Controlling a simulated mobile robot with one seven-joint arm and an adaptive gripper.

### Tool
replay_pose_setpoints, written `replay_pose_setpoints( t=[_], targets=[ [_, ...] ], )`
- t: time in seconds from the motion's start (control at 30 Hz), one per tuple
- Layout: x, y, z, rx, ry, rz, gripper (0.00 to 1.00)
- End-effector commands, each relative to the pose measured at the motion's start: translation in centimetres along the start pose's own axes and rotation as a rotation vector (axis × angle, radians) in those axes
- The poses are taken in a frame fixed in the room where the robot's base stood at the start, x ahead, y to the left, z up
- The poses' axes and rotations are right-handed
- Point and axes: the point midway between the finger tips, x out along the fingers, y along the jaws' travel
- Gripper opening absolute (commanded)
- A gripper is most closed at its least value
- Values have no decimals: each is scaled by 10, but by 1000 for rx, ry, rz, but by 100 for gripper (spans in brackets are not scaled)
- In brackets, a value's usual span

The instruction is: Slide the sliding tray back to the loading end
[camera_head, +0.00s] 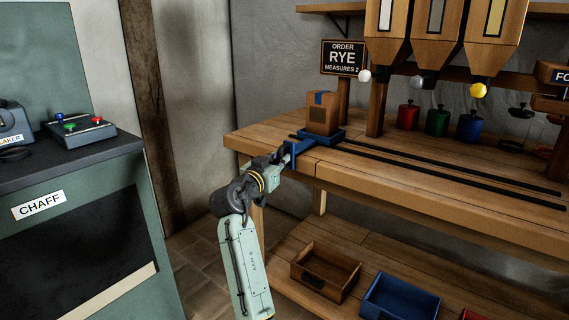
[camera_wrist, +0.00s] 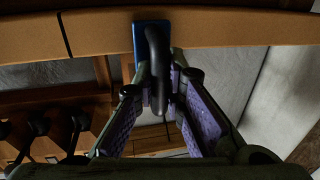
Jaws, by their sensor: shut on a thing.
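The sliding tray (camera_head: 302,147) is blue and sits at the left end of the two dark rails on the wooden bench. A brown box (camera_head: 321,118) with a blue band on top stands upright on it. My gripper (camera_head: 285,158) is at the bench's front edge, shut on the tray's handle. In the wrist view the dark handle (camera_wrist: 157,48) stands out from a blue plate and runs down between my fingers (camera_wrist: 160,85). The fingertips' exact contact is partly hidden by the handle.
The rails (camera_head: 450,165) run clear to the right along the bench. Wooden hoppers (camera_head: 400,40) with coloured knobs hang above, with several coloured canisters (camera_head: 437,120) behind. A sign (camera_head: 344,58) reads RYE. Open boxes (camera_head: 325,270) stand on the lower shelf. A CHAFF cabinet (camera_head: 80,220) is at left.

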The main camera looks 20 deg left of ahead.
Motion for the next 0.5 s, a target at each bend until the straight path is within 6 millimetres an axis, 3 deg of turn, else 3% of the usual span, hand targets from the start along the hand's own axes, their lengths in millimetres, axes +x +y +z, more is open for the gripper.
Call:
replay_pose_setpoints(
  t=[0.5],
  targets=[
    [1,-6,0,1,1,-5,0]
  ],
)
